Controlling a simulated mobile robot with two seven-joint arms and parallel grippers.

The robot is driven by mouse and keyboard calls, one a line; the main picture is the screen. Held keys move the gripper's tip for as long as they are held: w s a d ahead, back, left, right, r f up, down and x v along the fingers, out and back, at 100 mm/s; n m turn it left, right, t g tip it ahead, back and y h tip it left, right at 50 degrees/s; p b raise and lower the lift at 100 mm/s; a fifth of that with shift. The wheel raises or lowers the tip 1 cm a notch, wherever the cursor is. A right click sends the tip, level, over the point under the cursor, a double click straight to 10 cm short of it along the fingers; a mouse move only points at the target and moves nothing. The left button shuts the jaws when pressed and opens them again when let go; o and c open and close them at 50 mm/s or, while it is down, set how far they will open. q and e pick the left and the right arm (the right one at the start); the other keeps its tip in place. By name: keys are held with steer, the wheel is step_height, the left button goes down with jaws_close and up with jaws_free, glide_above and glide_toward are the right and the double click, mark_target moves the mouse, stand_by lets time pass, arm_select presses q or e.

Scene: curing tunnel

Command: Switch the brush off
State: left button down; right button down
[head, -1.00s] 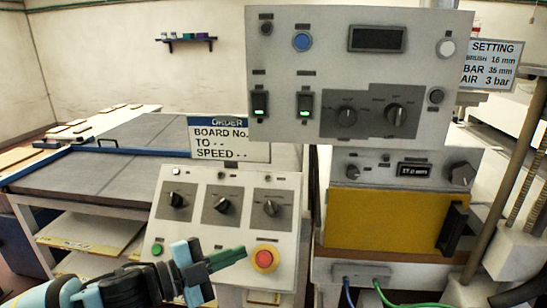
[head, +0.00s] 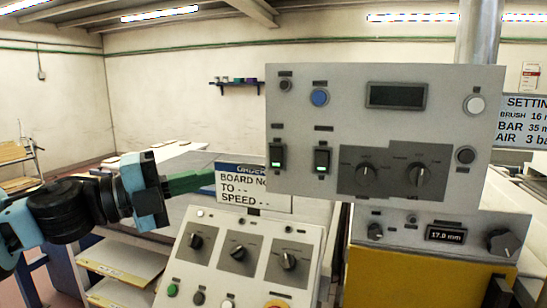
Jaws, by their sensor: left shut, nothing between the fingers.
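My left gripper (head: 205,180), with green fingers, is shut and empty. In the picture it is left of the panel, apart from both switches, its fingertips overlapping the left edge of the order sign (head: 253,187). My right gripper is not in view.
Two knobs (head: 391,172) sit right of the switches. A blue button (head: 320,97) is above them. The sloped lower console (head: 240,261) has several knobs. A small display (head: 446,235) reads 17.0 mm above a yellow front (head: 410,277). A setting sign (head: 523,120) is at right.

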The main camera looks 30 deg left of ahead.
mark_target(281, 153)
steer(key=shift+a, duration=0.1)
